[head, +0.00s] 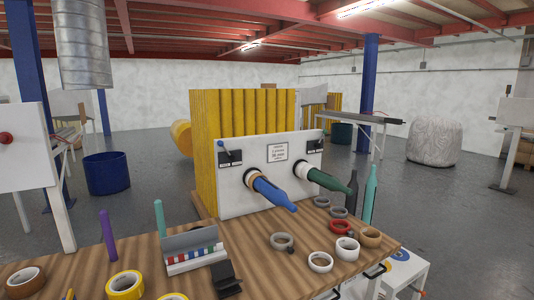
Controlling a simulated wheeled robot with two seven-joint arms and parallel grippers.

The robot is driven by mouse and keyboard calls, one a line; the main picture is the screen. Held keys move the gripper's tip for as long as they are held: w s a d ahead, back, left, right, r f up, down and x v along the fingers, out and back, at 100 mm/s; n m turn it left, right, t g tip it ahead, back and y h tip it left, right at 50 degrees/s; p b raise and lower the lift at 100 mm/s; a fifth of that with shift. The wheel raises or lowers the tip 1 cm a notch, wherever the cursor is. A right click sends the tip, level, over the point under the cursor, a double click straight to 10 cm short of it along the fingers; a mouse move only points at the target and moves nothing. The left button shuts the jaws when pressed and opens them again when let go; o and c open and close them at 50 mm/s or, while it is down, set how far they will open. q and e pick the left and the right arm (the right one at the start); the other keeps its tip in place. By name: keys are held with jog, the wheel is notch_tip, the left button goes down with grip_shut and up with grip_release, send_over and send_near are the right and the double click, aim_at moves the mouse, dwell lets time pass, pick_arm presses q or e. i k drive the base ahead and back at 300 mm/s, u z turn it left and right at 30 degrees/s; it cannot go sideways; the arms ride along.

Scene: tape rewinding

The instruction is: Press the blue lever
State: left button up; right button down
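The blue lever (222,146) is a small stick with a blue knob, tilted to the upper left. It sits on a black plate at the upper left of a white upright panel (232,190). A second small lever (314,141) is on a similar black plate at the panel's upper right; its knob colour is too small to tell. A blue spindle (273,194) with a tape-coloured ring at its base sticks out below the blue lever. A green spindle (331,181) sticks out on the right. Neither of my grippers shows in the head view.
The wooden table (255,262) holds several tape rolls, including a yellow one (125,286) and a red one (341,227). A small rack (196,250) with coloured pieces and a black object (226,278) stand in front of the panel. Upright purple (108,236) and teal (160,218) sticks stand left.

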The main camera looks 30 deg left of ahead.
aim_at(219, 142)
jog(key=u, duration=0.35)
jog(key=i, duration=0.55)
jog(key=u, duration=2.3)
